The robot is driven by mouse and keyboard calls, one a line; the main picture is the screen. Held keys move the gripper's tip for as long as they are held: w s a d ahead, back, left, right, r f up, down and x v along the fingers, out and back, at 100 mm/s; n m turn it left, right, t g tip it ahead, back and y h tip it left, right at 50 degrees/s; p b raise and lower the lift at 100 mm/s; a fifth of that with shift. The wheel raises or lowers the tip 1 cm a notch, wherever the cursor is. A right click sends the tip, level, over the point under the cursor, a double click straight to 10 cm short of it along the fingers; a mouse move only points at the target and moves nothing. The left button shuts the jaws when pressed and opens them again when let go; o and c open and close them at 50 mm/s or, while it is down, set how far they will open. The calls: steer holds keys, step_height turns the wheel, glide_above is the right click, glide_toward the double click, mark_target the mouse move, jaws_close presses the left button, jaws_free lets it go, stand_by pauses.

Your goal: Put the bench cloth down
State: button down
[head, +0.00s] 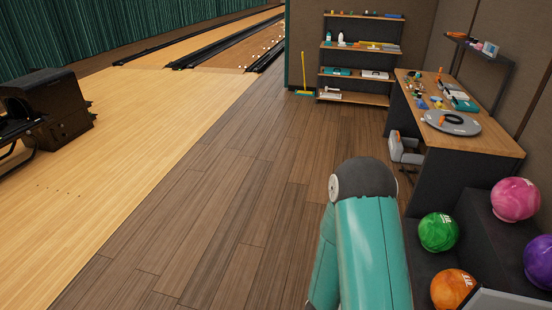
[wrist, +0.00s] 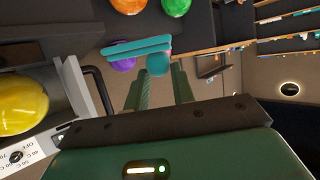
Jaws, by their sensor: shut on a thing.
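My gripper (wrist: 162,76) shows only in the wrist view. Its two fingers are shut on a teal thing (wrist: 157,65), which I take to be the bench cloth. It looks folded, with flat teal strips reaching left from the fingertips. The fingers hide part of it. I cannot tell from this view whether it touches the dark surface behind it. In the head view my teal arm stands at the lower middle, and neither the gripper nor the cloth can be seen.
Green (head: 438,232), orange (head: 452,288), pink (head: 515,199) and purple (head: 540,262) balls sit on a dark rack at right. A yellow ball (wrist: 22,108) is beside a dial panel (wrist: 25,155). A cluttered workbench (head: 465,135) stands beyond. The wooden floor (head: 230,200) is clear.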

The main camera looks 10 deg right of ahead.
steer(key=w+a+r+n+t+y, duration=0.2)
steer(key=w+a+n+t+y, duration=0.6)
steer(key=w+a+n+y, duration=0.4)
steer(key=w+a+n, duration=0.1)
steer(key=w+a, duration=0.3)
steer(key=a, duration=0.3)
steer(key=shift+w+a+n+t+y, duration=0.15)
steer(key=shift+a+n+t+y, duration=0.05)
steer(key=shift+n+t+y, duration=0.1)
steer(key=shift+a, duration=0.1)
